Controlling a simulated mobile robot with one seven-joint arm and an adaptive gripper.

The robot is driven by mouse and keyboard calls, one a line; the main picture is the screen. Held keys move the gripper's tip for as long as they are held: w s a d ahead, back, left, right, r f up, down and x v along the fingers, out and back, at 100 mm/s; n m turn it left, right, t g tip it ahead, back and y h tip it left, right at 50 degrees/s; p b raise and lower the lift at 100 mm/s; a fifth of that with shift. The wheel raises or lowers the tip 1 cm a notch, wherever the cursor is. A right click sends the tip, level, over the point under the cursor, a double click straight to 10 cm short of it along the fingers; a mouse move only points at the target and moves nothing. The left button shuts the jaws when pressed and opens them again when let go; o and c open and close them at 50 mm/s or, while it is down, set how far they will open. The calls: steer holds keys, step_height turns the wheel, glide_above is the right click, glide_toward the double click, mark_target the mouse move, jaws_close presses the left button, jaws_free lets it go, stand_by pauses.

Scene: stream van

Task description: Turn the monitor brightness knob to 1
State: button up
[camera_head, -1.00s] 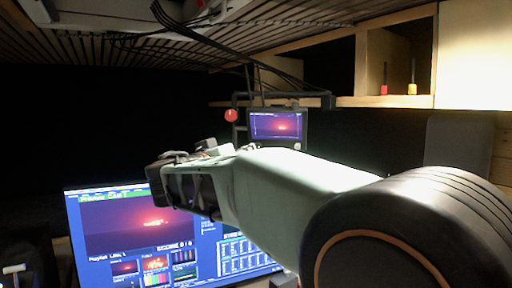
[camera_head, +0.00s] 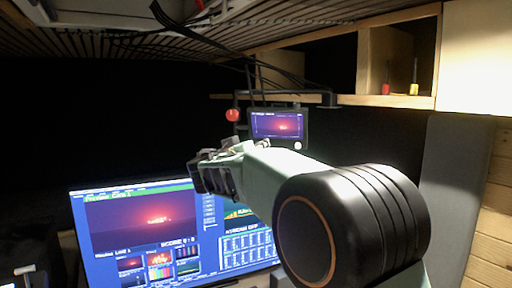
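A small monitor (camera_head: 277,122) hangs below the wooden shelf near the middle of the view, showing a reddish-purple picture. A small pale round knob (camera_head: 297,145) sits at its lower right corner; any marks on it are too small to read. My gripper (camera_head: 196,178) is left of and below the small monitor, in front of the large screen in the picture, and apart from the knob. Its fingers are dark and small here, and I cannot tell whether they are open or shut.
A large screen (camera_head: 150,235) stands at the lower left. A red ball (camera_head: 232,115) is left of the small monitor. Black cables (camera_head: 215,42) hang from the slatted ceiling. A wooden shelf (camera_head: 385,101) holds a red item (camera_head: 386,89) and a yellow item (camera_head: 414,89).

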jaws_close()
steer(key=shift+a+f+b, duration=0.1)
steer(key=shift+f+b, duration=0.05)
steer(key=shift+b, duration=0.35)
steer(key=shift+w+f+n+t+h+b, duration=0.2)
steer(key=shift+n+t+h+b, duration=0.85)
steer(key=shift+n+b, duration=2.1)
steer(key=shift+w+f+n+t+h+b, duration=0.2)
steer(key=shift+n+t+h+b, duration=0.85)
steer(key=shift+n+b, duration=2.1)
steer(key=shift+s+f+n+t+h+b, duration=0.1)
steer(key=shift+f+n+t+h+b, duration=0.4)
steer(key=shift+n+h+b, duration=1.8)
steer(key=n+y, duration=0.2)
steer(key=n, duration=0.1)
steer(key=shift+r+n+t, duration=0.2)
steer(key=shift+n+t, duration=0.1)
